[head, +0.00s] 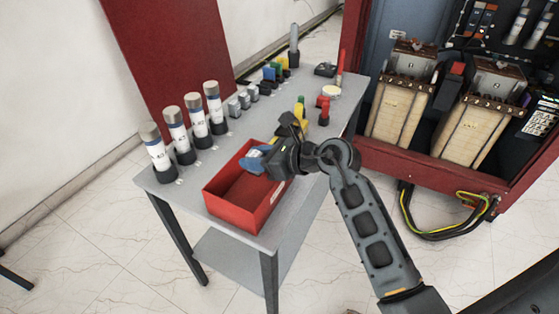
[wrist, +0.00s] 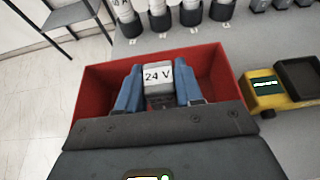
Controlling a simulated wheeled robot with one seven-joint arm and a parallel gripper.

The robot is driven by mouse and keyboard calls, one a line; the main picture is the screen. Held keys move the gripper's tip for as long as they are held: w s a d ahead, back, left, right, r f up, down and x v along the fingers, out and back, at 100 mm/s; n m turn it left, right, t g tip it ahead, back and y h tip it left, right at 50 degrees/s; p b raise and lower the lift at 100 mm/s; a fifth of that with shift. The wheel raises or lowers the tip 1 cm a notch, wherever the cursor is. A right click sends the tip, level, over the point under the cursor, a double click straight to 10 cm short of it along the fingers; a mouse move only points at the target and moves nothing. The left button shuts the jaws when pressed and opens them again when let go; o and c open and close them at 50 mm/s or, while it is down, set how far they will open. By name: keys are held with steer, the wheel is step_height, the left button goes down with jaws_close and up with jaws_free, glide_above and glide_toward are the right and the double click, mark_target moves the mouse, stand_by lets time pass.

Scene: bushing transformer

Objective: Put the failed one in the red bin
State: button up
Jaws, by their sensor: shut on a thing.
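The red bin (head: 222,208) is an open box on the grey table. My gripper (head: 256,162) is over the back right part of the bin. In the wrist view, its two blue fingers (wrist: 159,92) are shut on a small grey block with a white label reading "24 V" (wrist: 158,76). The red walls of the bin (wrist: 90,85) surround the fingers and block in that view. I cannot tell whether the block touches the bin floor. The bin's visible floor is empty in the head view. In the head view the block is mostly hidden by the gripper.
Several white-and-grey cylinders (head: 176,135) stand along the table's left edge. Small grey blocks (head: 244,99) and coloured parts are farther back. A yellow and black device (wrist: 265,90) is close to the bin's right side. An open cabinet with transformers (head: 402,105) stands at right.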

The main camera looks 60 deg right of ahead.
steer(key=o, duration=1.1)
steer(key=shift+o, duration=0.2)
steer(key=shift+s, duration=0.1)
steer(key=v, duration=0.7)
steer(key=shift+s+r+b, duration=0.2)
steer(key=shift+s+b, duration=0.05)
steer(key=shift+b, duration=0.05)
steer(key=s+a+r+m+t+y, duration=0.35)
steer(key=a+m, duration=0.25)
steer(key=a, duration=0.3)
steer(key=s+a+r+m+t+y, duration=0.25)
steer(key=s+a+m, duration=0.2)
steer(key=a, duration=0.55)
steer(key=s+a+f+m+g+h, duration=0.1)
steer(key=s+f+m+g+h, duration=0.1)
steer(key=s+m, duration=0.5)
steer(key=s+a+f+m+g+h, duration=0.1)
steer(key=s+m+h, duration=0.3)
steer(key=m, duration=1.5)
steer(key=s+g, duration=0.1)
steer(key=s, duration=0.3)
steer(key=shift+f+g, duration=0.35)
steer(key=shift+g, duration=0.05)
